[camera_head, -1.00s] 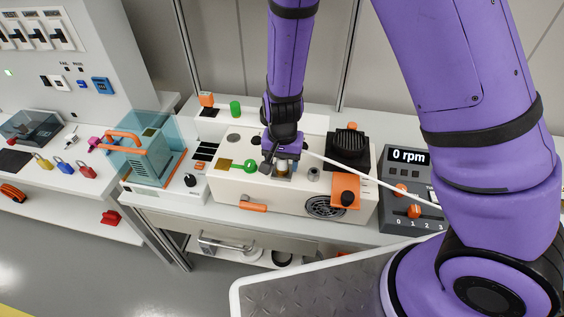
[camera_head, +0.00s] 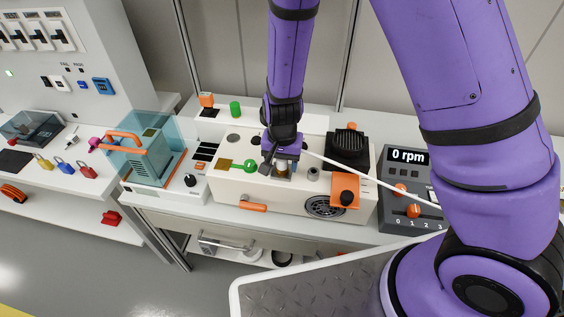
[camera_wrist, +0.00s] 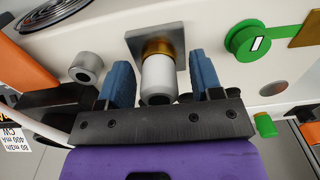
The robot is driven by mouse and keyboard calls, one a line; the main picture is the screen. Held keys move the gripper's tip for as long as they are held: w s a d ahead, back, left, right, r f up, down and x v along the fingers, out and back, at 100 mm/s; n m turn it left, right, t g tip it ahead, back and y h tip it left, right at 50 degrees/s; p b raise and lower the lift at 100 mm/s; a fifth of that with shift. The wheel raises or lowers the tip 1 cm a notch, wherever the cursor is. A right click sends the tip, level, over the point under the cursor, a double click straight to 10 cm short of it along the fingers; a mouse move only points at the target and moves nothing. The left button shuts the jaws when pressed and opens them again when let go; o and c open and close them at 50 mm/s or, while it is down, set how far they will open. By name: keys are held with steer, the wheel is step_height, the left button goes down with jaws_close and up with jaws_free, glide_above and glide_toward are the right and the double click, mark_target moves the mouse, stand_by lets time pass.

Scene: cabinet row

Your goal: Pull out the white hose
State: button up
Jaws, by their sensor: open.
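The hose end sits in a brass collar (camera_wrist: 157,47) on a square metal plate (camera_wrist: 177,38). Gaps show between the fingers and the white part. In the head view a thin white hose (camera_head: 365,176) runs from behind my gripper to the right and passes behind my arm. Its join with the white end is hidden.
A green round knob (camera_wrist: 250,42) and a grey metal fitting (camera_wrist: 87,67) flank the hose end on the machine. An orange part with a black knob (camera_head: 346,196) is right of my gripper. A grey rpm device (camera_head: 400,222) stands further right.

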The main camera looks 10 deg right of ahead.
steer(key=shift+s+d+f, duration=0.2)
steer(key=shift+s+f, duration=0.15)
steer(key=shift+s, duration=0.1)
jaws_close()
steer(key=shift+w+r, duration=0.1)
steer(key=shift+r, duration=0.1)
steer(key=shift+w+r, duration=0.25)
steer(key=shift+r, duration=0.7)
steer(key=shift+a+r, duration=0.1)
steer(key=shift+r, duration=1.8)
